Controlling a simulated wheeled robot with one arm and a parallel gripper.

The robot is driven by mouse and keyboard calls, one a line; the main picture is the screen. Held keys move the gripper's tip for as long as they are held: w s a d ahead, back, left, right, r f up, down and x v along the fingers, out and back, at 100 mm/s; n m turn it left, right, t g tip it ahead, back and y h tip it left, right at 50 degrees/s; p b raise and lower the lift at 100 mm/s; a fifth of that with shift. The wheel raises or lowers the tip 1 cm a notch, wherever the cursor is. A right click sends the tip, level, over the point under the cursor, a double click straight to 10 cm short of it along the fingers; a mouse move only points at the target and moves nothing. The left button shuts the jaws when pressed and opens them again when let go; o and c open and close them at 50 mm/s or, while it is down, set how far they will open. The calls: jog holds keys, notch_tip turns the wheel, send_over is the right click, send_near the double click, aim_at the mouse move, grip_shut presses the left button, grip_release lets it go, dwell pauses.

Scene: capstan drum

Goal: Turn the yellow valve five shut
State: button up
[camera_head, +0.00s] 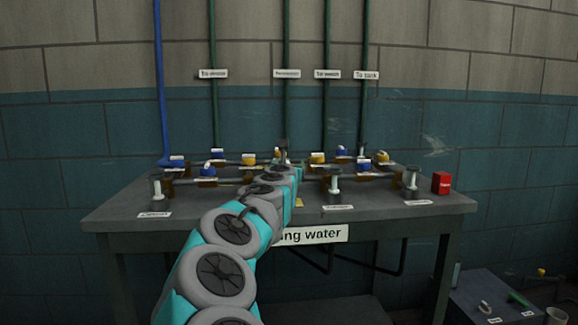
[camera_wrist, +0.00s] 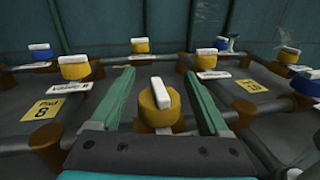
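A yellow valve (camera_wrist: 156,112) with a white bar handle (camera_wrist: 162,93) stands in the middle of the wrist view. The bar points roughly away from me, slightly slanted. My gripper (camera_wrist: 158,82) is open, with one green finger on each side of this valve and visible gaps to both. No label of this valve can be read, so I cannot tell its number. Other yellow valves stand behind it at left (camera_wrist: 73,67), middle (camera_wrist: 140,46) and right (camera_wrist: 207,60). In the head view my arm hides the valve between the fingers.
Blue valves stand at left (camera_wrist: 40,54) and right (camera_wrist: 307,82) among dark pipes. Yellow pad labels lie at left (camera_wrist: 46,109) and right (camera_wrist: 252,85). The grey table (camera_head: 400,210) carries upright fittings and a red box (camera_head: 441,183). Vertical pipes rise behind.

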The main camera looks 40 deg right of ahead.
jog(key=shift+a, duration=0.1)
jog(key=shift+s+a+r, duration=0.1)
jog(key=shift+s+a, duration=0.3)
jog(key=shift+a, duration=0.05)
jog(key=shift+v, duration=3.3)
jog(key=shift+d, duration=0.15)
